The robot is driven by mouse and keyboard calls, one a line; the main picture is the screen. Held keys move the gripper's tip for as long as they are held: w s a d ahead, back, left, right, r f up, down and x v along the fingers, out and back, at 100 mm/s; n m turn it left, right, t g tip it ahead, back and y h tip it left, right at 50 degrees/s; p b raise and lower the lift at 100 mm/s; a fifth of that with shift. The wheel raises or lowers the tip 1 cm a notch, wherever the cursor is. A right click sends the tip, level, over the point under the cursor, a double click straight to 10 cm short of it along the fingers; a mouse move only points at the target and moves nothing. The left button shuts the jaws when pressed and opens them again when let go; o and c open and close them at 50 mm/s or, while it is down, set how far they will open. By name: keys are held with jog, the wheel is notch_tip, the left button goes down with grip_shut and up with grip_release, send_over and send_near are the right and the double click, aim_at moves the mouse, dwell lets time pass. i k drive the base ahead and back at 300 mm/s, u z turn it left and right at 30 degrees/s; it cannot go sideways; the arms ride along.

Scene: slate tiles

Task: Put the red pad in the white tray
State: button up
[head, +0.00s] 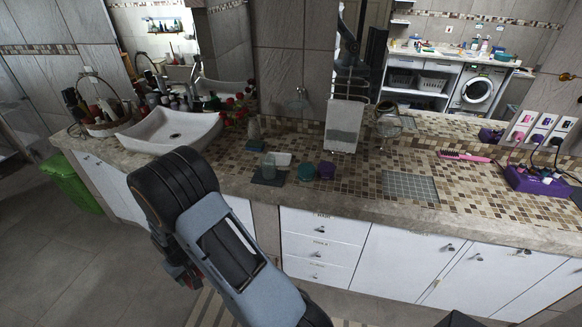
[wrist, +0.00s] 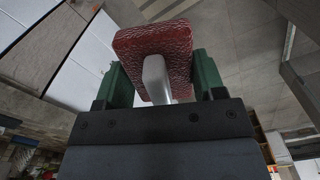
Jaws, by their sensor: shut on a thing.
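The red pad (wrist: 135,48) shows in the wrist view, with a rough red face and a pale grey handle-like piece (wrist: 156,78) in front of it. My gripper (wrist: 163,75) has its two green fingers on either side of this piece and is shut on the red pad, holding it off any surface.
Bare counter lies around the mat. A green bin (head: 70,185) stands on the left floor.

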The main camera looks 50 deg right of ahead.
aim_at(278, 160)
jog(key=k, duration=0.1)
jog(key=z, duration=1.1)
